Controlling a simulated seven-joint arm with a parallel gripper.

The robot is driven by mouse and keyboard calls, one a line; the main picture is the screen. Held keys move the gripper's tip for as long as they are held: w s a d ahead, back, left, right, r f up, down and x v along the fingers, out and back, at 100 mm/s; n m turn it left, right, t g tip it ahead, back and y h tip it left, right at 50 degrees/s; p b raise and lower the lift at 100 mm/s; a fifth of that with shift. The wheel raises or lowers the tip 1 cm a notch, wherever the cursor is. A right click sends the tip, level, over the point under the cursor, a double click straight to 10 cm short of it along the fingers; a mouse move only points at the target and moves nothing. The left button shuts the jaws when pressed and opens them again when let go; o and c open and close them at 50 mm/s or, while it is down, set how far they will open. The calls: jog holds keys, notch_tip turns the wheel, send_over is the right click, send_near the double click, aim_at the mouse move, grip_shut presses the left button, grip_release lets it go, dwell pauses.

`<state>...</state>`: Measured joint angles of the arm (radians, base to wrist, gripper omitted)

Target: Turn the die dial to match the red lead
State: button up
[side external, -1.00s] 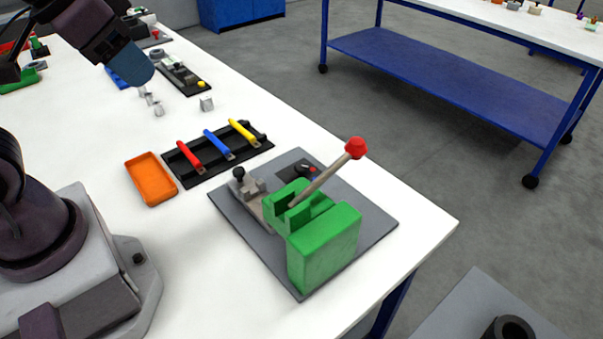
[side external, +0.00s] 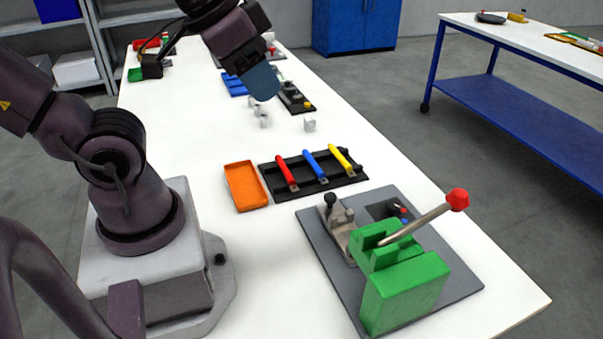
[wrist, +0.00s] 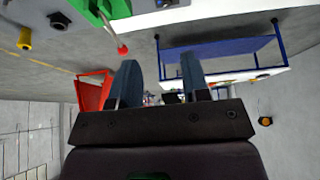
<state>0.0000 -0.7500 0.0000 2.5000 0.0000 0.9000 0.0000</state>
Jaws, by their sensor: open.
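A green press (side external: 405,285) stands on a grey plate at the front right of the table. Its grey lever ends in a red knob (side external: 457,199). Behind it on the plate is a small dark dial block (side external: 393,209) with a red and a blue spot; which way it points is too small to tell. A red-handled piece (side external: 286,171) lies in a black tray; whether it is the red lead I cannot tell. My gripper (side external: 262,82) is open and empty above the table, well away from the press. In the wrist view its two fingers (wrist: 160,62) are apart.
Blue (side external: 315,165) and yellow (side external: 341,158) handled pieces share the black tray (side external: 350,178). An orange tray (side external: 245,186) sits beside it. Small grey blocks (side external: 309,125) and a dark fixture (side external: 295,97) stand farther back. The white table (side external: 200,110) is clear along its left middle.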

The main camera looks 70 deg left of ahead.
jog(key=shift+o, duration=0.2)
dwell(0.5)
jog(key=o, duration=0.3)
jog(key=m+g+h, duration=0.2)
jog(key=m+h, duration=0.1)
jog(key=m, duration=0.4)
send_near(393, 204)
jog(key=shift+m, duration=0.3)
jog(key=x, duration=0.9)
